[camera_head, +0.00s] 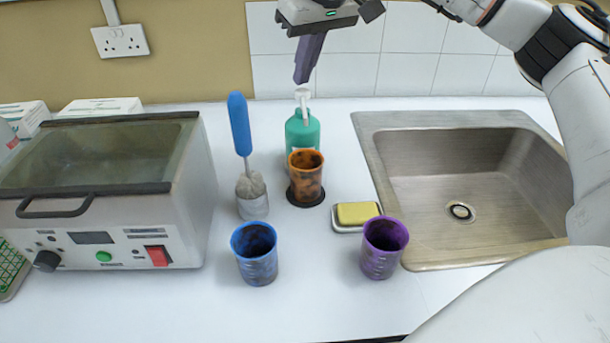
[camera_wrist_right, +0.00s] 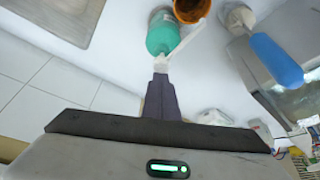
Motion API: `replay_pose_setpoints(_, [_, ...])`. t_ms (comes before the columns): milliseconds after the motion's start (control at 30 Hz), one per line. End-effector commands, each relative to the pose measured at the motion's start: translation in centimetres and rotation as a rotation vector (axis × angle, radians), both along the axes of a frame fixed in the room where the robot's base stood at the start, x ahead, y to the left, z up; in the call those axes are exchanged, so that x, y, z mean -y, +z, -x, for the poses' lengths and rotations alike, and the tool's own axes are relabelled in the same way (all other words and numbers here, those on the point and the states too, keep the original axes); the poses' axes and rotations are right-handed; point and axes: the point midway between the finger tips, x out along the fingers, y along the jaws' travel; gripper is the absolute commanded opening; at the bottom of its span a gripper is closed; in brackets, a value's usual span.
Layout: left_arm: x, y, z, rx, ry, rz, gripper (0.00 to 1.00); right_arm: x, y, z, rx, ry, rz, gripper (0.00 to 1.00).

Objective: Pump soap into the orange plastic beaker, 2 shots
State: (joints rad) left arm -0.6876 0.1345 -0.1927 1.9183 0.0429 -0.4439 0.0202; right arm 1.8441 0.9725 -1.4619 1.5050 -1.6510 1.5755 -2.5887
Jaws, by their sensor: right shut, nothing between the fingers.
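The orange beaker (camera_head: 306,176) has dark stains and stands upright on a dark round base, in front of the green soap bottle (camera_head: 302,131). The bottle has a white pump head (camera_head: 303,99) with its spout toward the beaker. My right gripper (camera_head: 302,79) is shut and empty, its purple fingers pointing down just above the pump head. In the right wrist view the fingertips (camera_wrist_right: 160,80) are close to the pump (camera_wrist_right: 161,66); I cannot tell whether they touch. The orange beaker's rim (camera_wrist_right: 190,10) shows beyond the bottle (camera_wrist_right: 162,33). My left gripper is not in view.
A blue-handled brush (camera_head: 240,125) stands in a holder to the left. A metal sink (camera_head: 463,190) is right, a bath machine (camera_head: 110,190) left.

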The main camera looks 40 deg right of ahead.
Motion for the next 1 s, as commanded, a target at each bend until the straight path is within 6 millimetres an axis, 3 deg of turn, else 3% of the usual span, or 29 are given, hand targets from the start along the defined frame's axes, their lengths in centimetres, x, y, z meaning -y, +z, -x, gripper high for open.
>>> replay_pose_setpoints(700, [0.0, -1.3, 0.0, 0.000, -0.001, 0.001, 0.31, 0.0, -2.8, 0.1, -0.005, 0.001, 0.000, 0.00])
replay_pose_setpoints(1000, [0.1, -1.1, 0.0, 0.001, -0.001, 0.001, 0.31, 0.0, -2.6, 0.1, -0.009, 0.001, 0.000, 0.00])
